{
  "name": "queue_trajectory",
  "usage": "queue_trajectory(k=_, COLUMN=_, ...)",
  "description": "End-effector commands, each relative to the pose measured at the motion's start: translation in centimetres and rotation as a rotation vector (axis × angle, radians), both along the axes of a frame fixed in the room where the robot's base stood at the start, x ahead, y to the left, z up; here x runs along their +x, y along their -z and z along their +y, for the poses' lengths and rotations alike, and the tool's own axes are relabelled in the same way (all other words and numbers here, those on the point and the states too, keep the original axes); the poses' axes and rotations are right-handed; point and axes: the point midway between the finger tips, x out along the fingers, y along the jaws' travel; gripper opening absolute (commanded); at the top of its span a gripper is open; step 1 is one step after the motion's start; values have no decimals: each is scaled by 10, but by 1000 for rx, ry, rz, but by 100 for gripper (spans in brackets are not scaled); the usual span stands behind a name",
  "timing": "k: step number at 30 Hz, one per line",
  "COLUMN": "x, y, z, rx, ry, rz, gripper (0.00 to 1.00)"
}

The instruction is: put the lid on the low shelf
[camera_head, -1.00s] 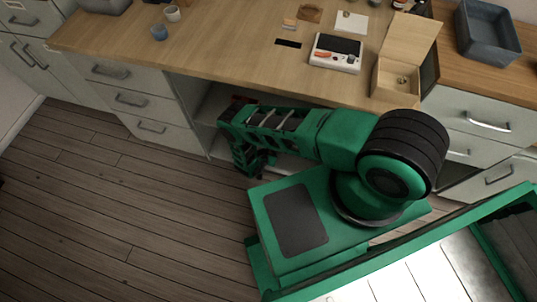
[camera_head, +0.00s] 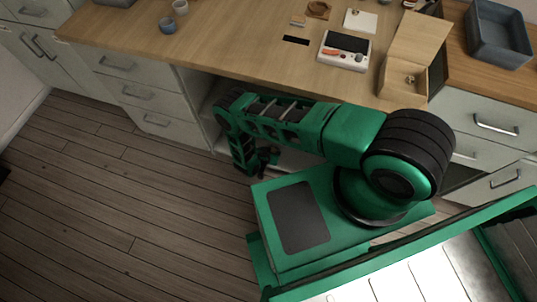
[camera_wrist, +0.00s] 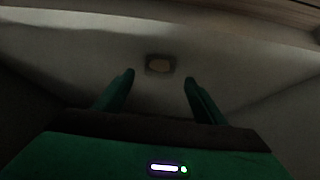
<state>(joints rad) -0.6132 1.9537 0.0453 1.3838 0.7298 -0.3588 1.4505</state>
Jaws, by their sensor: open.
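My gripper (camera_wrist: 158,88) is open and empty, with its two green fingers apart in the wrist view. Beyond the fingertips and between them lies a small dark-rimmed, roundish-square piece with a pale middle (camera_wrist: 159,64). It may be the lid, but the view is too dim to tell. It rests on a grey surface, apart from the fingers. In the head view my arm reaches down at the open bay under the counter, where the low shelf (camera_head: 206,108) shows only in part. My arm hides most of that bay.
The wooden counter (camera_head: 235,50) stands above the bay. Drawers (camera_head: 150,95) flank the bay. The floor at left is clear.

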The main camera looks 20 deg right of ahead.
Motion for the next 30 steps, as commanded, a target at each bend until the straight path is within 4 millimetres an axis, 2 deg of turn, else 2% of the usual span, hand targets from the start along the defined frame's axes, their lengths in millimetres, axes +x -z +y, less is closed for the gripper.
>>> queue_trajectory(k=6, x=-21, y=-34, z=16, rx=0, ry=-2, rz=2, gripper=65)
queue_trajectory(k=12, x=-33, y=-52, z=24, rx=-1, ry=1, rz=0, gripper=65)
queue_trajectory(k=30, x=-36, y=-57, z=26, rx=-1, ry=1, rz=0, gripper=65)
